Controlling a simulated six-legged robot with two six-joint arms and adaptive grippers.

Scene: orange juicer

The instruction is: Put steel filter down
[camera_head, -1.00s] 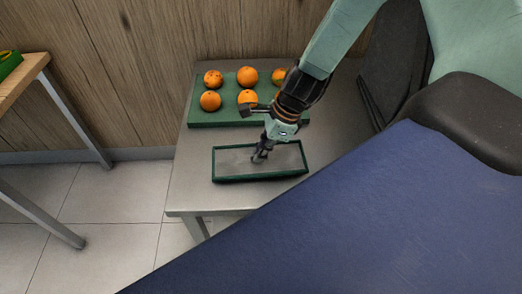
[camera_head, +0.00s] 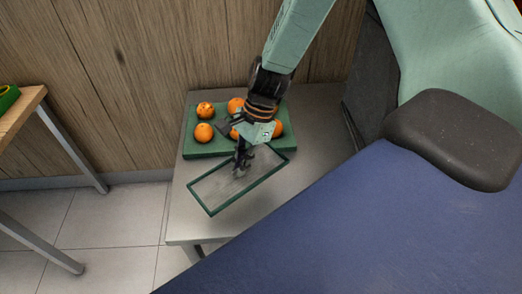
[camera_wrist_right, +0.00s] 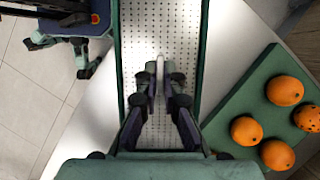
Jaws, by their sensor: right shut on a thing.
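The steel filter (camera_head: 225,190) is a flat perforated steel sheet in a green rectangular frame. It lies at a slant in the head view, over the grey table, and its upper right corner reaches the front edge of the green orange tray. My right gripper (camera_head: 240,170) is above the filter, shut on a small upright part at its middle. In the right wrist view the fingers (camera_wrist_right: 160,85) close on a pale handle, and the filter (camera_wrist_right: 134,45) runs under them. Whether the filter touches the table cannot be told. My left gripper is not in view.
The green tray (camera_head: 190,151) with several oranges (camera_head: 204,132) stands at the back of the grey table (camera_head: 300,185). In the wrist view this tray (camera_wrist_right: 222,112) is right of the filter. The table is bare to the right. A wooden-topped table (camera_head: 20,108) stands at the left.

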